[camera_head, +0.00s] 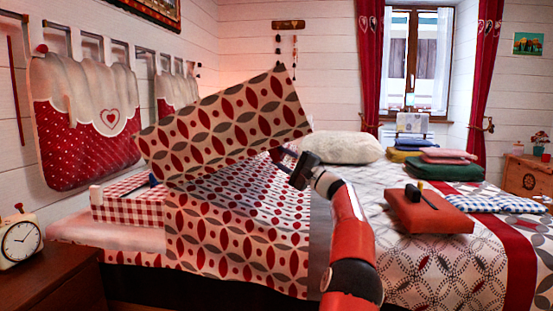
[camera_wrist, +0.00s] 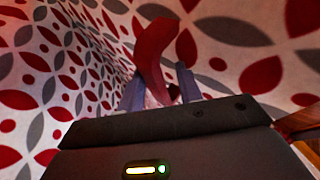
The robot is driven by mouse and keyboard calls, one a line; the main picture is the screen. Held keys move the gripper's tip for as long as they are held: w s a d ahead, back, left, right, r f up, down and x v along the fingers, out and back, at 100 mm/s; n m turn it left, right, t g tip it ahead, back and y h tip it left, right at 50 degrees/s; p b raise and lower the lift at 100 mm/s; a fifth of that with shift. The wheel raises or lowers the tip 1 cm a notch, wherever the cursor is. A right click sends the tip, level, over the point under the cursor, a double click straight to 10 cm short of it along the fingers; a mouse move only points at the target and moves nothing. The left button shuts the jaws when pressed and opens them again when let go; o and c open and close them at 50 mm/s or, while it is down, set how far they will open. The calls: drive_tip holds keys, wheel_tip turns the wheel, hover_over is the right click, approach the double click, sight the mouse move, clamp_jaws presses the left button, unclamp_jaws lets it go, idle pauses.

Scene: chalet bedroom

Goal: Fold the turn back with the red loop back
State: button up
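The turn back (camera_head: 225,125) is a cream cloth with red and grey leaf shapes. Its flap stands raised and tilted above the bed, with the lower part hanging over the bed's near side (camera_head: 235,240). My gripper (camera_head: 283,155) is at the right of the raised flap, partly hidden by it. In the wrist view the red loop (camera_wrist: 155,50) runs down between my two fingers (camera_wrist: 160,92), which appear closed on it. The patterned cloth (camera_wrist: 240,35) fills the view behind. The loop is not clear in the head view.
A red checked box (camera_head: 128,205) lies on the bed left of the flap. A white pillow (camera_head: 343,148) is behind my arm. An orange cushion (camera_head: 428,212) with dark items and folded cloths lie at right. A clock (camera_head: 18,240) stands on the nightstand (camera_head: 50,275).

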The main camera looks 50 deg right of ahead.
drive_tip(key=shift+v, duration=2.5)
wheel_tip(320, 180, down, 8)
drive_tip(key=s+a+b, duration=0.1)
drive_tip(key=s+a, duration=0.1)
drive_tip(key=shift+s+a+f+b, duration=0.2)
drive_tip(key=shift+s+b, duration=0.1)
drive_tip(key=shift+s, duration=0.05)
